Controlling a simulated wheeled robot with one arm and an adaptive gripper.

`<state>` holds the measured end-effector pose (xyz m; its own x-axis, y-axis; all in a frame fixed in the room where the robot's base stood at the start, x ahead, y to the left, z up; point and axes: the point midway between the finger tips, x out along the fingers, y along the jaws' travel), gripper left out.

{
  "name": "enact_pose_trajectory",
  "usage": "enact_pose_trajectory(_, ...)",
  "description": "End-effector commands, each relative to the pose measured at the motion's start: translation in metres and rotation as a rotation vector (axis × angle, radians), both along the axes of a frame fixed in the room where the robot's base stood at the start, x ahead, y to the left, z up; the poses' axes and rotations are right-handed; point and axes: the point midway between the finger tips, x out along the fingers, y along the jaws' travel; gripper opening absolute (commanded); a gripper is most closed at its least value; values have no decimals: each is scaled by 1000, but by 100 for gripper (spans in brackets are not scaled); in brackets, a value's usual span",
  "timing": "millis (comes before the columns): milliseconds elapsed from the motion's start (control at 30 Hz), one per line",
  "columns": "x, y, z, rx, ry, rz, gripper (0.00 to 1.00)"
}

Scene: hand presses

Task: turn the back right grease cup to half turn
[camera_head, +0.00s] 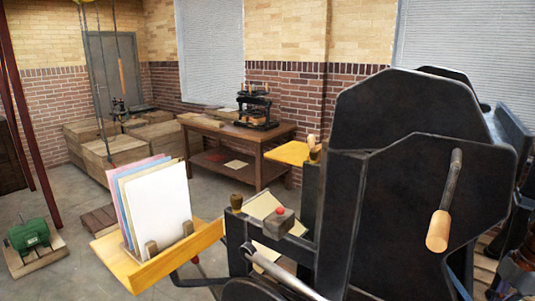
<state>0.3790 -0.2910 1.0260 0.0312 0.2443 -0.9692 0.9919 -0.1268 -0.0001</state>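A large black hand press (410,210) fills the right half of the head view. A small brown, cup-like fitting (236,202) sits on top of its near left frame post. Another brown fitting (315,153) stands on a taller post farther right. Both look upright, but they are too small to show any turn mark. I cannot tell whether either is the back right grease cup; the press's tall black plates hide much of its far right side.
A crank with a wooden handle (438,230) juts from the press. A yellow board (150,262) holds upright coloured sheets (160,200). A wooden table (232,140) with a small press (256,108) stands behind. A green motor (29,234) sits at left. Some floor at left is clear.

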Motion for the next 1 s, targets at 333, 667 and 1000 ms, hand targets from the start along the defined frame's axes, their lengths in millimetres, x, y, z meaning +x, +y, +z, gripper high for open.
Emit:
enact_pose_trajectory(333,-1,1,-2,5,-2,2,0)
enact_pose_trajectory(667,-3,2,-2,5,1,2,0)
enact_pose_trajectory(1000,-6,2,-2,7,2,3,0)
